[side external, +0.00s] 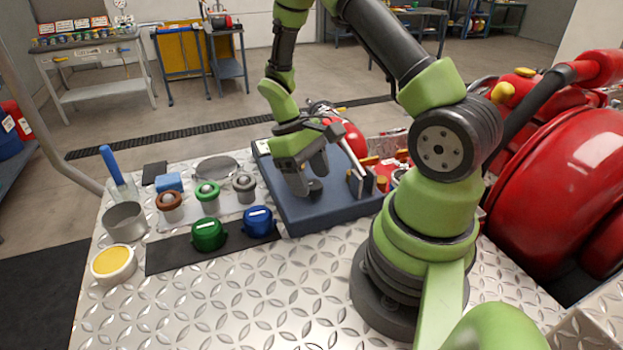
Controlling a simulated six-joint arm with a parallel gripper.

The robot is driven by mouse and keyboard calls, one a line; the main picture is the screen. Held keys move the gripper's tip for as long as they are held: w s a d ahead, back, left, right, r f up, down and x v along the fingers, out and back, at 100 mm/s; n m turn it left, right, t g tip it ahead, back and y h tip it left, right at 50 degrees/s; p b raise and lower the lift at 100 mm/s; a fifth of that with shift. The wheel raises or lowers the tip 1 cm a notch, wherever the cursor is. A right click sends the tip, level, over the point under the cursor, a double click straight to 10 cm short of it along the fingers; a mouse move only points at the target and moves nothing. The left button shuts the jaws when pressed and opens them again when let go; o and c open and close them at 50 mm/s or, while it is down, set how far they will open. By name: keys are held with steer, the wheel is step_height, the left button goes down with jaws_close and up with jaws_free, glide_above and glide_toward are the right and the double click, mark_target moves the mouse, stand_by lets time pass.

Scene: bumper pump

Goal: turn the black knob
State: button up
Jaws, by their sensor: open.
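A small black knob (315,187) shows on the dark blue panel (330,213), low between and in front of my gripper's fingers. My gripper (308,178) points down over the panel with its two grey fingers apart, and nothing shows held in it. One finger is to the left of the knob and the other is above and behind it. I cannot tell whether either finger touches the knob.
A green knob (208,234) and a blue knob (259,222) stand on a dark strip to the left. Several smaller fittings, a metal cup (125,222) and a yellow-filled tub (113,263) are further left. Upright metal plates (356,184) stand right of the gripper. The front tread plate is clear.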

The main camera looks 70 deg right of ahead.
steer(key=shift+s+f, duration=0.2)
steer(key=shift+f, duration=0.35)
steer(key=shift+c, duration=0.2)
steer(key=c, duration=0.8)
steer(key=shift+c, duration=0.2)
